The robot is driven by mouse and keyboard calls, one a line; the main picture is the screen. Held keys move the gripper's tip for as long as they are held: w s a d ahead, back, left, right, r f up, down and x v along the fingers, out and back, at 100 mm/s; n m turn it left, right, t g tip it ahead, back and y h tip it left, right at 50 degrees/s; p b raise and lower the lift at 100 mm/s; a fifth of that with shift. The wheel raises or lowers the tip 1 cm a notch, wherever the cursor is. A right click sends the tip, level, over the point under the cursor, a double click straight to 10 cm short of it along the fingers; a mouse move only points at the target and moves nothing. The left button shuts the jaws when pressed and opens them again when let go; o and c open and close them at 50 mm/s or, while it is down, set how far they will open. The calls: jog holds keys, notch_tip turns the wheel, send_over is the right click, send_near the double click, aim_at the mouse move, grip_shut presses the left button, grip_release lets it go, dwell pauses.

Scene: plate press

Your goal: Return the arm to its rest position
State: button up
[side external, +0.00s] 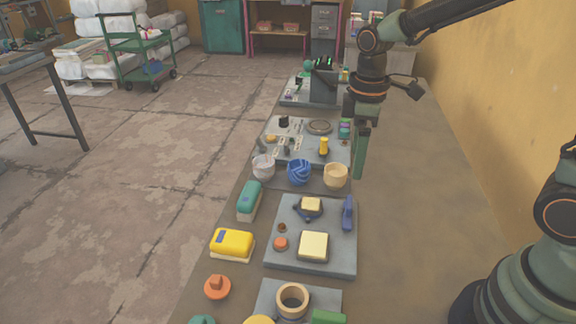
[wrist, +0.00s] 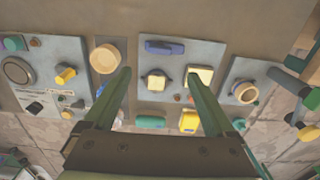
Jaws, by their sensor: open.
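My gripper (side external: 361,155) hangs pointing down over the long work table, to the right of the three bowls in the side view. Its green fingers look empty, and in the wrist view my gripper (wrist: 158,75) has its two fingers spread wide with nothing between the tips. Beyond the tips, the wrist view shows a grey plate (wrist: 178,95) with two cream square pads and a blue handle. The same plate (side external: 283,257) lies lower in the side view, apart from my gripper. Both cream pads, the larger one (side external: 313,246) included, are uncovered.
A cream bowl (side external: 335,177), a blue bowl (side external: 299,172) and a pale bowl (side external: 263,167) stand in a row. A yellow block (side external: 232,243) and a teal block (side external: 249,199) lie left of the plate. The tabletop's right strip (side external: 420,200) is clear beside a yellow wall (side external: 495,120).

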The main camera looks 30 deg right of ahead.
jog(key=s+d+r+m+t, duration=0.3)
jog(key=s+r+m+t, duration=0.2)
jog(key=s+r+m, duration=0.2)
jog(key=shift+s+d+r+m+t, duration=0.3)
jog(key=shift+r+m, duration=0.4)
jog(key=shift+m, duration=0.4)
dwell(0.4)
